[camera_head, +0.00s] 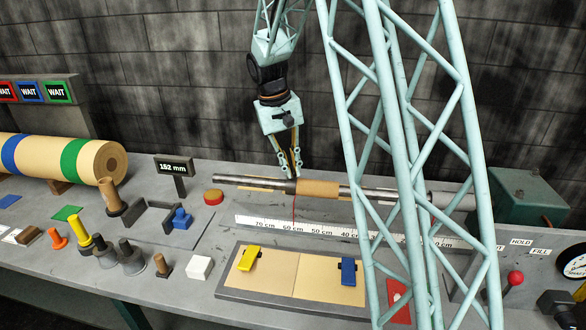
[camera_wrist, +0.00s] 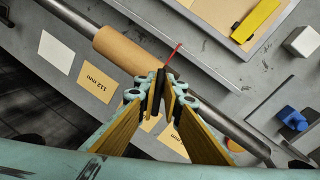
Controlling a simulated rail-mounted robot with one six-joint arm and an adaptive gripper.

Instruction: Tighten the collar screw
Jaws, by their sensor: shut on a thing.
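My gripper (camera_head: 290,174) points down at the steel shaft (camera_head: 245,183), just left of the tan core (camera_head: 318,189). Its fingertips are close together at the dark collar (camera_head: 290,187) beside the core's end. In the wrist view my gripper (camera_wrist: 162,80) is shut where the core (camera_wrist: 122,50) meets the bare shaft (camera_wrist: 225,119). The fingertips cover the collar screw, so its head and how far it is in cannot be seen. A thin red pointer (camera_wrist: 174,51) stands just past the fingertips.
A ruler (camera_head: 330,230) lies in front of the shaft. A display (camera_head: 173,167) reads 152 mm. A board (camera_head: 300,275) with yellow and blue clips lies at the front. Several small tools stand at left; a green housing (camera_head: 525,200) is at right.

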